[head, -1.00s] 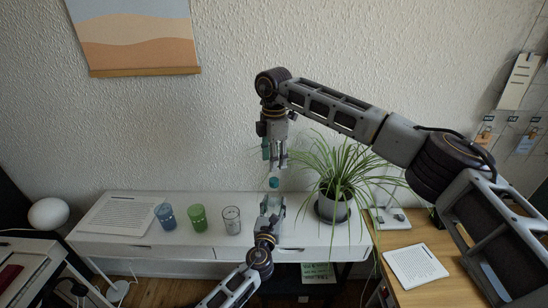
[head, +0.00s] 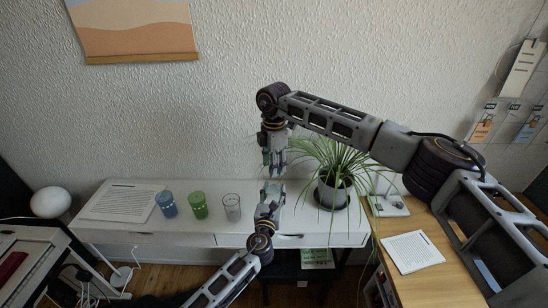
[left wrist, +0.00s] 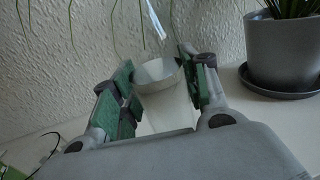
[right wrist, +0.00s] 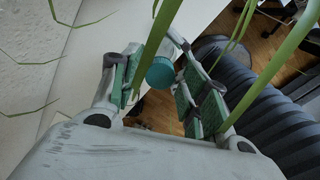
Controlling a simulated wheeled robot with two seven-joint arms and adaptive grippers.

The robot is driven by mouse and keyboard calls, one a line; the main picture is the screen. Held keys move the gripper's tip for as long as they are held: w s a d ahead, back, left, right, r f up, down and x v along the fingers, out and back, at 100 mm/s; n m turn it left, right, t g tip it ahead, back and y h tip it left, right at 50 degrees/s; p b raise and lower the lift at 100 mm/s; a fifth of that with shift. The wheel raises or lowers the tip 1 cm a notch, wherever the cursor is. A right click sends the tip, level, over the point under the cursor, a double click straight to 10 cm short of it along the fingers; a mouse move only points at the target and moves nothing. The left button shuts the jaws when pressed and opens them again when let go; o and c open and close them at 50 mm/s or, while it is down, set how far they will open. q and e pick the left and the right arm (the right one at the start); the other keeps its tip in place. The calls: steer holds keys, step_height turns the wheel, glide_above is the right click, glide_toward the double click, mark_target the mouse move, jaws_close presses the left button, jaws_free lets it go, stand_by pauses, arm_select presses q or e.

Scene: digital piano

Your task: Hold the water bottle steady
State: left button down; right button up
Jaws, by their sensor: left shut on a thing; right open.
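My left gripper (head: 271,186) is over the white table's front part. In the left wrist view its green-padded fingers (left wrist: 160,88) are shut around the sides of a pale, translucent bottle (left wrist: 166,108). The bottle stands about upright there, and a round rim shows at its top. My right gripper (head: 275,166) points down from just above the left one. In the right wrist view its fingers (right wrist: 155,82) are open, with a round teal cap (right wrist: 160,73) between them. I cannot tell whether the cap sits on the bottle. In the head view the grippers mostly hide the bottle.
A potted spider plant (head: 331,192) stands close on the right, its leaves reaching the right gripper. Blue (head: 167,205), green (head: 198,206) and clear (head: 232,207) glasses stand left. A wooden desk (head: 440,278) with a white sheet (head: 413,252) is at the right.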

steer(key=shift+f, duration=0.25)
jaws_close()
stand_by(0.3)
